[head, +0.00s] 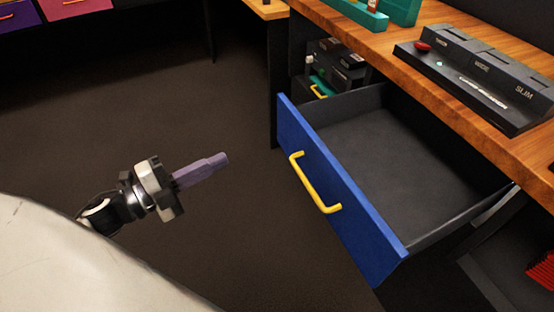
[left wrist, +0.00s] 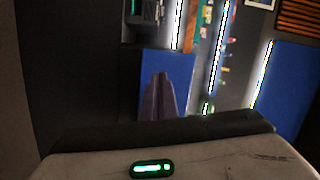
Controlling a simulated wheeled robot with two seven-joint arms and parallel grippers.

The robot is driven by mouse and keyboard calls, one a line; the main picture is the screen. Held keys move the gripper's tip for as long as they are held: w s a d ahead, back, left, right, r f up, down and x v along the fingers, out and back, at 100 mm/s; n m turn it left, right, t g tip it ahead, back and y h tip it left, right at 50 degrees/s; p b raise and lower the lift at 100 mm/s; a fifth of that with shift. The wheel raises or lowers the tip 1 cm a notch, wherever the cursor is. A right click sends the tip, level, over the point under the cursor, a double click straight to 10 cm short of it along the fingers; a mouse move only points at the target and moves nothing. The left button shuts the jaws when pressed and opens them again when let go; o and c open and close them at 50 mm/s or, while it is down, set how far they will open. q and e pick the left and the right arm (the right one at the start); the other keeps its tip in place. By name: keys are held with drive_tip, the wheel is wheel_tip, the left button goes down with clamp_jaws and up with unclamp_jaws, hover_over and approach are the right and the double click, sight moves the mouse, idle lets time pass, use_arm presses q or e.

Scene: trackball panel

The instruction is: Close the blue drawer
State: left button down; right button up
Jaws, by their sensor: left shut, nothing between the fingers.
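The blue drawer (head: 335,195) is pulled far out from under the wooden desk, and its grey inside looks empty. Its yellow handle (head: 314,182) is on the blue front. My left gripper (head: 222,159) is shut and empty, with purple fingers pointing right toward the drawer front. It is to the left of the front, with a clear gap between. In the left wrist view the shut fingers (left wrist: 158,95) show in front of a blue surface. My right gripper is not in view.
The wooden desktop (head: 455,95) carries a dark panel box (head: 485,80) with a red button and a teal tray (head: 358,14). Black equipment (head: 335,62) is beneath the desk behind the drawer. Open brown floor (head: 190,90) lies left of the drawer. Purple and pink drawers are at the top left.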

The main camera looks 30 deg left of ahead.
use_arm(q)
drive_tip(key=r+m+g+h+b, duration=0.1)
drive_tip(key=m+g+h, duration=0.15)
drive_tip(key=m, duration=0.25)
approach(289, 138)
drive_tip(key=shift+t+h, duration=0.35)
drive_tip(key=x, duration=0.4)
drive_tip(key=f+x, duration=0.1)
drive_tip(key=x, duration=0.1)
drive_tip(key=shift+w+d+b, duration=0.1)
drive_tip(key=shift+w+b, duration=0.15)
drive_tip(key=shift+b, duration=0.15)
drive_tip(key=shift+w, duration=0.1)
